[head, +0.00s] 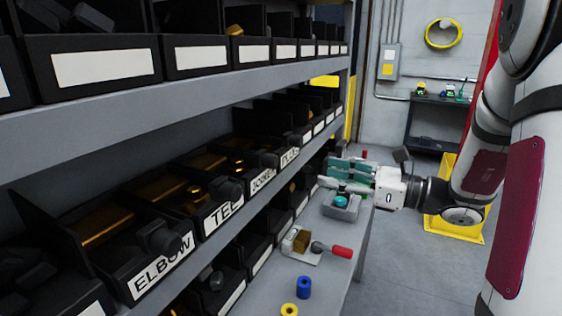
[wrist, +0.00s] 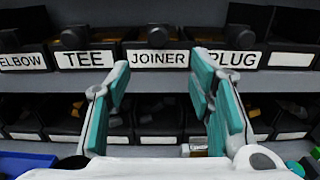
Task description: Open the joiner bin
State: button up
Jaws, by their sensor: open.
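The joiner bin (wrist: 158,58) is a black bin with a white label reading JOINER and a dark knob at its front. It stands between the TEE bin (wrist: 84,59) and the PLUG bin (wrist: 236,58) on the shelf. In the head view the joiner bin (head: 263,180) is in the middle shelf row, seen at a steep angle. My gripper (wrist: 160,75) has teal finger pads and is open and empty. Its fingers point at the shelf, one either side of the JOINER label in the picture. In the head view my gripper (head: 325,176) is right of the bins, apart from them.
The ELBOW bin (head: 161,265) is at the near left. More black bins fill the shelves above and below.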

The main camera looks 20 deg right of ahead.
aim_at(277, 164)
jog(key=x, duration=1.3)
jog(key=shift+a+p, duration=0.2)
jog(key=shift+p, duration=0.2)
grip_shut()
jog(key=shift+s, duration=0.1)
